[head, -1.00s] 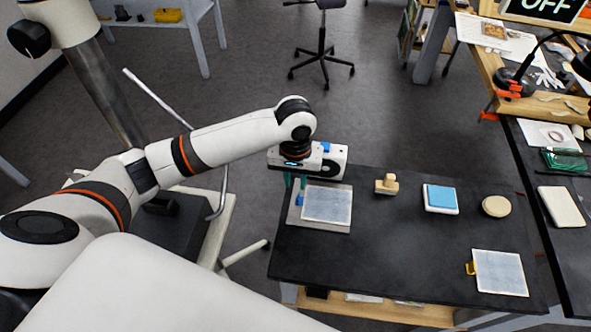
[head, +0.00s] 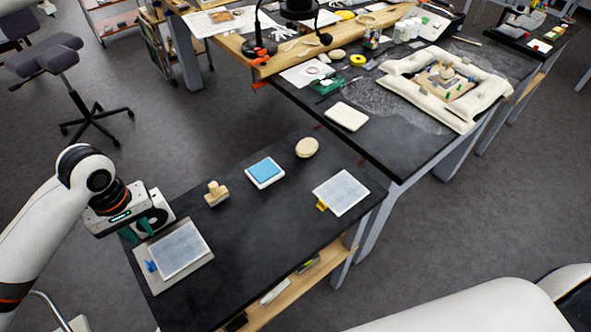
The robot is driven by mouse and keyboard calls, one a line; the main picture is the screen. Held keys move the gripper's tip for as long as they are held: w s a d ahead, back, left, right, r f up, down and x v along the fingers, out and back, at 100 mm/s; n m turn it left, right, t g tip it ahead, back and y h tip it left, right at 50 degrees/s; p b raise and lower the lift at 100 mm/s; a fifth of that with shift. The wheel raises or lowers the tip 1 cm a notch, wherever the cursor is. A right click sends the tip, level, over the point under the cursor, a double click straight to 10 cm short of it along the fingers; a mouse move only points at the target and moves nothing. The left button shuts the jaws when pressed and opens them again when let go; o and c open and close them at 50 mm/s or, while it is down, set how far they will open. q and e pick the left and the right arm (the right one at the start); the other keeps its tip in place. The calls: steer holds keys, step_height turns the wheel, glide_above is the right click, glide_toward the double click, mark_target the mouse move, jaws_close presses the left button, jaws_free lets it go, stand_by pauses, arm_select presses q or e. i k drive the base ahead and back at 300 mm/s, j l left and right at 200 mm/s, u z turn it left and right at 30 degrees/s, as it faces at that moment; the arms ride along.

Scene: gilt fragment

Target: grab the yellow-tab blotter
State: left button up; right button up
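The yellow-tab blotter (head: 342,192) is a pale grey-white square with a yellow tab at its left side. It lies flat near the right end of the small black table (head: 262,220) in the head view. A similar blotter with a blue tab (head: 180,249) lies on a grey board at the table's left end. My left gripper (head: 139,232) hangs over the far left edge of that board, well left of the yellow-tab blotter. Its teal fingers look apart, with nothing seen between them. My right gripper is out of view.
A wooden stamp (head: 215,194), a blue pad in a white case (head: 265,172) and a round beige disc (head: 307,147) stand along the table's back. A larger black bench (head: 400,150) adjoins at the back right. The table's middle front is clear.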

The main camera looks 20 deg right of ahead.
mark_target(342, 191)
steer(key=z, duration=0.95)
